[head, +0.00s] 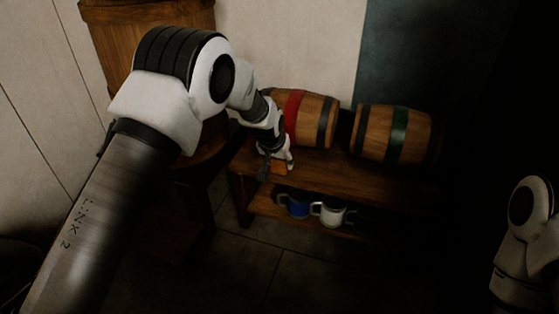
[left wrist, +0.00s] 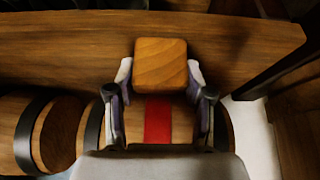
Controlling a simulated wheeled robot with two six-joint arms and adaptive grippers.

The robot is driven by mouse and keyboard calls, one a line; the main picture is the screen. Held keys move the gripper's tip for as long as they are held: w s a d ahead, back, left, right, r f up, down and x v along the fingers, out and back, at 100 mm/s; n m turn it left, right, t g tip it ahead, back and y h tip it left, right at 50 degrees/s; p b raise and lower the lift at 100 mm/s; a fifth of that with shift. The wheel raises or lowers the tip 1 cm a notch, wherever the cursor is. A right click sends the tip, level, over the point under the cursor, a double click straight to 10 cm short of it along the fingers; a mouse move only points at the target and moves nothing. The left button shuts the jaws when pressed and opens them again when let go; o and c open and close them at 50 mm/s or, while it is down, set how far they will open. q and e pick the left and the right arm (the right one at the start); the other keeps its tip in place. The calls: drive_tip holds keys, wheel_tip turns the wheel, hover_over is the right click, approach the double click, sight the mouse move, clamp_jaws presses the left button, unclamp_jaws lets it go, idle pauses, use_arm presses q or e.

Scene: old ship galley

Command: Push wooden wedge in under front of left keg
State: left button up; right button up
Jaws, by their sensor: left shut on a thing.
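The left keg (head: 323,121) lies on its side on a wooden bench, with a red band around it. In the left wrist view its red band (left wrist: 158,120) shows between my fingers. My left gripper (head: 272,164) is in front of this keg, low over the bench. It is shut on the wooden wedge (left wrist: 160,65), a light brown block between the fingertips. The wedge also shows in the head view (head: 280,168), close to the bench's front edge. I cannot tell whether it touches the bench or keg. My right gripper is out of view.
A second keg (head: 371,133) with a green band lies to the right on the bench (head: 345,175). A blue mug (head: 299,206) and a white mug (head: 329,213) stand on the shelf below. A large wooden barrel (head: 110,38) stands at the left. Bare bench shows before the right keg.

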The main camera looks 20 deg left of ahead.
use_arm(q)
drive_tip(key=shift+w+p, duration=0.65)
drive_tip(key=shift+w, duration=0.6)
drive_tip(key=shift+w+f+p, duration=0.1)
drive_tip(key=shift+w+p, duration=0.25)
drive_tip(key=shift+w, duration=0.95)
drive_tip(key=shift+w+d, duration=0.1)
drive_tip(key=shift+w, duration=1.2)
drive_tip(key=o, duration=0.9)
drive_tip(key=shift+o, duration=0.2)
drive_tip(key=shift+f, duration=0.1)
drive_tip(key=shift+c, duration=0.6)
